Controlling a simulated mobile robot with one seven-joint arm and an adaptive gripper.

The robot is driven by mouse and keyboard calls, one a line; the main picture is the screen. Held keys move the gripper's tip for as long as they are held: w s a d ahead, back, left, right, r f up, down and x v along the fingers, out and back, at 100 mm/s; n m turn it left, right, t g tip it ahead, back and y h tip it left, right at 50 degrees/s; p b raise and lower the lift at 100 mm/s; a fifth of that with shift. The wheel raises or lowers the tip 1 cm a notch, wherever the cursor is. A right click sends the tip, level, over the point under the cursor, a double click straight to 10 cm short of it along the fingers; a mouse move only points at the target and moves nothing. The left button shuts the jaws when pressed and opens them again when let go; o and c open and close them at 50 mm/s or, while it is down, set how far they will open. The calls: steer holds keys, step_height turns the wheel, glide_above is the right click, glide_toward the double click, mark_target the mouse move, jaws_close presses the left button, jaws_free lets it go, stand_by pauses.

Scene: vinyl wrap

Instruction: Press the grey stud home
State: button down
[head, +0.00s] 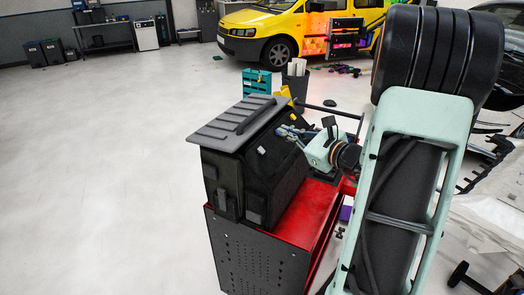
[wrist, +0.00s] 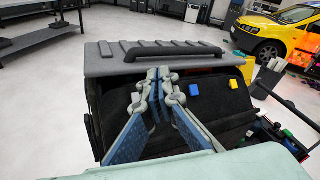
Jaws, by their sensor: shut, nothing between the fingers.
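A black case (head: 228,170) with a ribbed grey lid (head: 236,121) stands on a red-topped cart. A small pale grey piece (head: 261,150) shows on its dark sloping face in the head view; I cannot tell for certain that it is the grey stud. My gripper (head: 284,131) is shut and empty, its blue-padded fingertips near the upper part of that face. In the wrist view my gripper (wrist: 157,76) covers the middle of the face. A pale piece (wrist: 249,133) shows low on the right there. Whether the fingertips touch the face is unclear.
A blue block (wrist: 195,89) and a yellow block (wrist: 233,83) sit right of the fingers on the dark face. The lid's black handle (wrist: 172,54) is just above the fingertips. The red cart top (head: 300,210) is bare beside the case. Open floor lies left.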

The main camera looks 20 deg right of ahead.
mark_target(260, 146)
steer(key=w+a+f+b, duration=0.1)
steer(key=f, duration=0.1)
steer(key=w+a+f+b, duration=0.1)
steer(key=w+f+b, duration=0.1)
steer(key=f+b, duration=0.1)
steer(key=shift+w+a+f, duration=0.2)
steer(key=shift+a+f, duration=0.15)
steer(key=shift+a, duration=0.05)
steer(key=shift+w+a+f+b, duration=0.35)
steer(key=shift+w+b, duration=0.05)
steer(key=shift+b, duration=0.15)
steer(key=shift+f, duration=0.15)
stand_by(0.7)
steer(key=shift+w+a+f+b, duration=0.15)
steer(key=shift+w+f+b, duration=0.05)
steer(key=shift+b, duration=0.4)
steer(key=shift+w+a+f+b, duration=0.3)
steer(key=shift+f+b, duration=0.15)
steer(key=shift+b, duration=0.25)
stand_by(0.5)
stand_by(0.3)
steer(key=shift+s+d+r+p, duration=0.4)
steer(key=shift+s+d+r, duration=0.1)
steer(key=shift+r, duration=0.25)
steer(key=shift+r, duration=0.1)
